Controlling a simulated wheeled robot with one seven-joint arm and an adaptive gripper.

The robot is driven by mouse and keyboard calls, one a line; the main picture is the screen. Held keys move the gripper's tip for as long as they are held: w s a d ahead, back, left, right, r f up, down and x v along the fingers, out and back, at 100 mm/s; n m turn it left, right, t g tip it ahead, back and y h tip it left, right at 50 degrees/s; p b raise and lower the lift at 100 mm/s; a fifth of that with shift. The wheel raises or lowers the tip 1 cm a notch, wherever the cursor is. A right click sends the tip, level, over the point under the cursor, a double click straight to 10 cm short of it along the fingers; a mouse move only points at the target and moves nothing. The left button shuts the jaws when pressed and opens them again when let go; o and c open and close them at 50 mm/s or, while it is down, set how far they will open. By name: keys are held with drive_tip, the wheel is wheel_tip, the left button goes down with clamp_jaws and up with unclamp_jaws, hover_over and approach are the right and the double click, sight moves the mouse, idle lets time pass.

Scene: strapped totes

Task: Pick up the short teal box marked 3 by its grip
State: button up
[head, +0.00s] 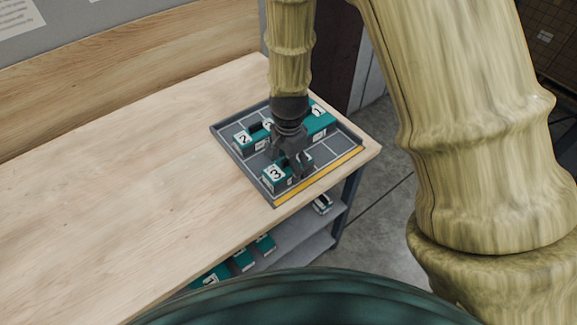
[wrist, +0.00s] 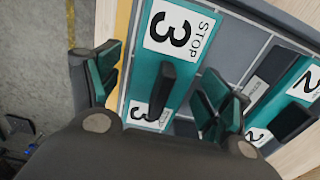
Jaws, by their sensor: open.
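The teal box marked 3 (head: 275,178) stands in the grey tray near its yellow front edge. In the wrist view the box (wrist: 143,70) shows white labels with a 3 and a black grip (wrist: 165,88) standing up on its top. My gripper (head: 293,164) is over this box and hides part of it in the head view. In the wrist view my gripper (wrist: 160,77) is open, one finger on each side of the black grip, with gaps on both sides. How far the fingers reach down beside the grip is hard to tell.
The grey tray (head: 225,138) has a raised rim and sits at the table's right corner. Behind are teal boxes marked 2 (head: 243,138) and 1 (head: 320,118), and another partly hidden. The wooden table (head: 150,170) is clear to the left. Teal boxes lie on a lower shelf (head: 287,258).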

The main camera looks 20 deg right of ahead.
drive_tip(key=shift+f, duration=1)
drive_tip(key=c, duration=1.3)
drive_tip(key=shift+r+p, duration=0.15)
drive_tip(key=shift+p, duration=0.15)
